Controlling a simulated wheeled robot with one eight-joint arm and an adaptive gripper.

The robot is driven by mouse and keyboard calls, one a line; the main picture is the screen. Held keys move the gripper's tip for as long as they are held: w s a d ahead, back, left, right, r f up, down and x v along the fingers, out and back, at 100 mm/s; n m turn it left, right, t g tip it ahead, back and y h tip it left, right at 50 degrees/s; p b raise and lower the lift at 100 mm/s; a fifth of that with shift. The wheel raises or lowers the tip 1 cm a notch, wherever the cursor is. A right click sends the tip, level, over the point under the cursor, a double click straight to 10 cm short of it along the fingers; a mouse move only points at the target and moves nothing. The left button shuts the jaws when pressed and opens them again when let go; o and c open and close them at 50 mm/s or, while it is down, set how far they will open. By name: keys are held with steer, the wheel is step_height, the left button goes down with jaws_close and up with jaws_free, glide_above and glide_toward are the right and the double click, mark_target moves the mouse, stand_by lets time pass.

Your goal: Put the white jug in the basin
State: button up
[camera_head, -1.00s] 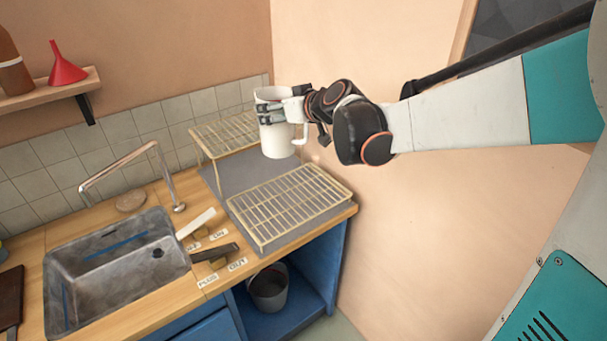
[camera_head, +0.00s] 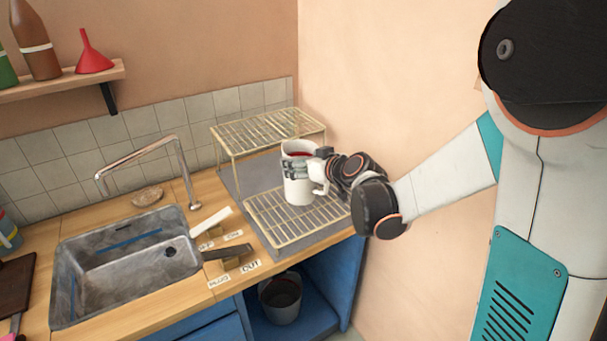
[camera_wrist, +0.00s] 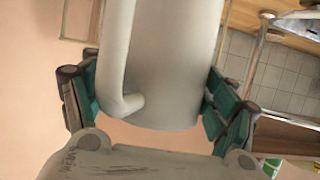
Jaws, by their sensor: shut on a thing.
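The white jug (camera_head: 299,190) is upright in my gripper (camera_head: 305,172), over the low wire rack at the right of the counter. I cannot tell if its base touches the rack. In the wrist view the jug (camera_wrist: 175,70) fills the space between the teal-padded fingers (camera_wrist: 155,105), with its handle at the left. Something red shows inside its rim in the head view. The metal basin (camera_head: 110,283) is set in the wooden counter at the left, apart from the jug. It looks empty but for a blue mark or strip.
A raised wire shelf (camera_head: 268,130) stands behind the jug and the low wire rack (camera_head: 270,222) is under it. A tall curved tap (camera_head: 150,150) rises behind the basin. A white-handled and a dark-handled tool (camera_head: 232,251) lie between basin and rack. A bucket (camera_head: 281,298) sits below.

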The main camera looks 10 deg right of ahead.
mark_target(302, 192)
steer(key=shift+f+b, duration=0.45)
steer(key=shift+f, duration=1.1)
steer(key=shift+f, duration=0.2)
steer(key=o, duration=1.4)
steer(key=shift+r, duration=0.1)
steer(key=shift+o, duration=0.5)
steer(key=shift+r, duration=0.1)
